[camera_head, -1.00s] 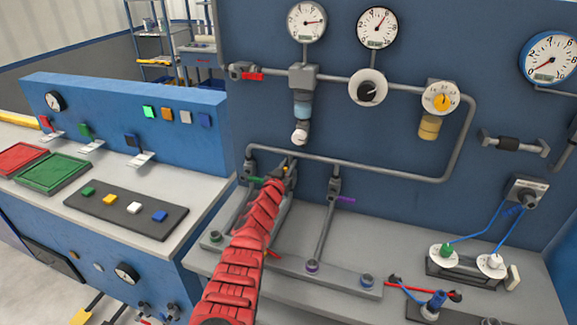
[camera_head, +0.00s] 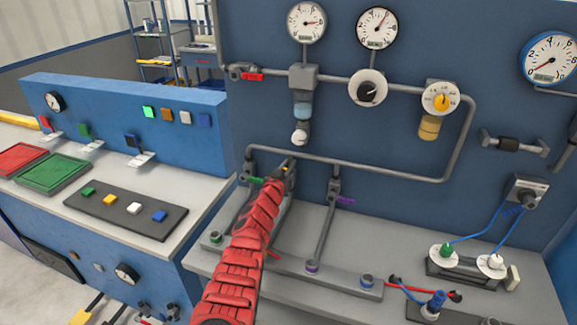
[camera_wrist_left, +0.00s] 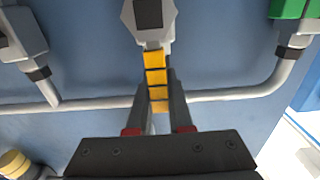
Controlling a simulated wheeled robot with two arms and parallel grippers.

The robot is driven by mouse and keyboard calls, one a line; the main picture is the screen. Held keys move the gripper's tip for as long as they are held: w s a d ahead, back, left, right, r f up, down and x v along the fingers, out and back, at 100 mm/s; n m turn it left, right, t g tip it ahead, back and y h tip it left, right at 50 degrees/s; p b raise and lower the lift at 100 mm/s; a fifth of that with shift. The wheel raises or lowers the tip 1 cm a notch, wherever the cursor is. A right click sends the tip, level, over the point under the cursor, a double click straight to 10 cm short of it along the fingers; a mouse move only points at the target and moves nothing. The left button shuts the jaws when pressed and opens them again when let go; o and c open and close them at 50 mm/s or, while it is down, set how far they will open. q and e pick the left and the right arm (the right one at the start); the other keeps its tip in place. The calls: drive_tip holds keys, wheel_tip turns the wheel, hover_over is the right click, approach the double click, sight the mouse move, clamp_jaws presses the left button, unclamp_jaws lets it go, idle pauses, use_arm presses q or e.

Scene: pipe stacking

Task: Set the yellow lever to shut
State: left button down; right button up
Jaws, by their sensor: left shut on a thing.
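The yellow lever (camera_wrist_left: 154,75) shows in the left wrist view as a banded yellow handle running straight out from a grey valve body (camera_wrist_left: 149,18). My left gripper (camera_wrist_left: 158,100) has one dark finger on each side of the lever and is shut on it. In the head view my red left arm reaches up to the valve at the lower pipe. There the left gripper (camera_head: 284,174) and arm hide most of the lever, and only a little yellow shows. My right gripper is in neither view.
A green lever (camera_head: 255,180) is close on the left of my gripper, and a purple lever (camera_head: 345,200) is on the right. Grey pipes run along the blue panel (camera_head: 400,130). A console (camera_head: 130,95) with buttons stands at left.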

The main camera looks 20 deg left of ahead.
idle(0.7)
use_arm(q)
drive_tip(key=m, duration=0.1)
drive_tip(key=d+m, duration=0.2)
drive_tip(key=shift+d+f+m+b, duration=0.2)
drive_tip(key=shift+f+m+b, duration=0.05)
drive_tip(key=shift+m+b, duration=0.15)
drive_tip(key=shift+d+f+m+b, duration=0.35)
drive_tip(key=shift+d+m, duration=0.2)
drive_tip(key=shift+m, duration=0.45)
drive_tip(key=d+f+m+b, duration=0.1)
drive_tip(key=m, duration=0.1)
drive_tip(key=shift+s+d+m, duration=0.1)
drive_tip(key=shift+d+m, duration=0.1)
drive_tip(key=shift+m, duration=0.1)
drive_tip(key=m+b, duration=0.1)
drive_tip(key=d+f+m+b, duration=0.1)
drive_tip(key=m, duration=0.1)
drive_tip(key=f+m+b, duration=0.1)
drive_tip(key=shift+d+f+m+b, duration=0.2)
drive_tip(key=shift+d+m+b, duration=0.1)
drive_tip(key=shift+d+f+m+b, duration=0.25)
drive_tip(key=shift+f+m+b, duration=0.55)
drive_tip(key=shift+m, duration=0.4)
drive_tip(key=shift+d+f+m+b, duration=0.1)
drive_tip(key=shift+f+m+b, duration=0.45)
drive_tip(key=shift+m+b, duration=0.6)
drive_tip(key=shift+m, duration=0.25)
